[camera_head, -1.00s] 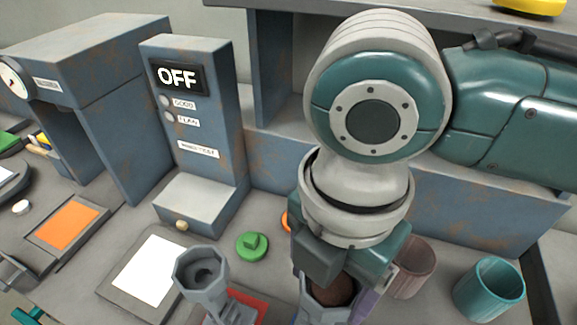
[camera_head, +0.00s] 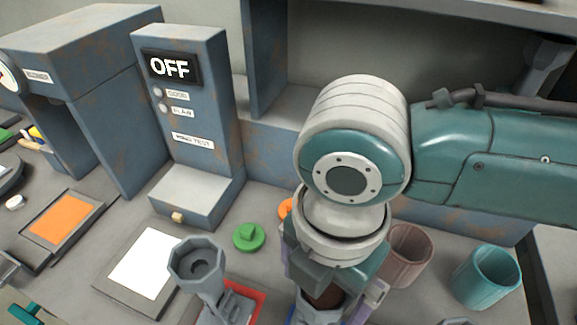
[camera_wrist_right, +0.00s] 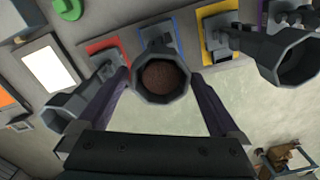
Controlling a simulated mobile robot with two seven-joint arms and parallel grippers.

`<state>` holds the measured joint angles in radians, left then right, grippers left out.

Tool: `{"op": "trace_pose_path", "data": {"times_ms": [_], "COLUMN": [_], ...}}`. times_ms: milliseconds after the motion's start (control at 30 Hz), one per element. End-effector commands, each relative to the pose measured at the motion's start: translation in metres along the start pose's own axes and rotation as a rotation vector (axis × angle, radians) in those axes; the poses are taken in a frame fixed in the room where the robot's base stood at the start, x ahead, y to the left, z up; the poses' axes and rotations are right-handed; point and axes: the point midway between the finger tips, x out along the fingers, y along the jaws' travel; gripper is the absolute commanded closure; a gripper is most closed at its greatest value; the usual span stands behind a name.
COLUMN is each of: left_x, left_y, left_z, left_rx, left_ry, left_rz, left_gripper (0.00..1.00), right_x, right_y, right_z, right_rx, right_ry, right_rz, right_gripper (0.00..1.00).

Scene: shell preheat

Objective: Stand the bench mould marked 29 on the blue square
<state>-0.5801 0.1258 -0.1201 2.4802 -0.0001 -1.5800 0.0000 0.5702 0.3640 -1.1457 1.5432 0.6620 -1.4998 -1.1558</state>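A grey mould (camera_wrist_right: 162,80) with a brown filling is between my right gripper's purple fingers (camera_wrist_right: 160,73) in the right wrist view. Its base is over the blue square (camera_wrist_right: 155,20), apparently resting on it. The fingers look spread, with a narrow gap on each side of the rim. In the head view the right gripper (camera_head: 330,294) hangs over this mould (camera_head: 320,316), which is partly cut off by the lower edge. No number can be read on it. My left gripper is not in view.
Another grey mould (camera_head: 197,264) stands on the red square (camera_head: 250,300), close on the left. Brown (camera_head: 405,255) and teal (camera_head: 488,275) cups stand to the right. A grey tester reading OFF (camera_head: 190,120) stands behind.

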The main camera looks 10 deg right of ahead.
Motion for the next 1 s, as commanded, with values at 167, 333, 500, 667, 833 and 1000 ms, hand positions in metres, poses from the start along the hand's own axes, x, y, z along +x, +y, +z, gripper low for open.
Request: {"op": "trace_pose_path", "data": {"times_ms": [167, 333, 500, 667, 833, 1000], "left_x": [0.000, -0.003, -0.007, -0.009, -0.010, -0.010], "left_y": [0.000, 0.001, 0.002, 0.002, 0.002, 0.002], "left_z": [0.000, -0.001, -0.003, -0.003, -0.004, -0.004], "left_rx": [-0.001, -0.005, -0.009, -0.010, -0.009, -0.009], "left_ry": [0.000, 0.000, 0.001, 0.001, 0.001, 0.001], "left_rz": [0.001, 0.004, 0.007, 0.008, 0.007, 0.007], "left_gripper": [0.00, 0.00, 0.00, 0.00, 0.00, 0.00], "right_x": [0.000, -0.011, -0.045, -0.082, -0.110, -0.123], "right_y": [0.000, 0.001, 0.002, 0.001, 0.001, 0.001], "right_z": [0.000, 0.000, 0.000, 0.000, 0.000, 0.000], "right_rx": [0.000, 0.000, -0.002, -0.001, 0.000, 0.001], "right_ry": [0.000, 0.001, 0.000, 0.000, 0.001, 0.001], "right_rz": [0.000, 0.002, 0.005, 0.004, 0.003, 0.001], "right_gripper": [0.00, 0.00, 0.00, 0.00, 0.00, 0.00]}}
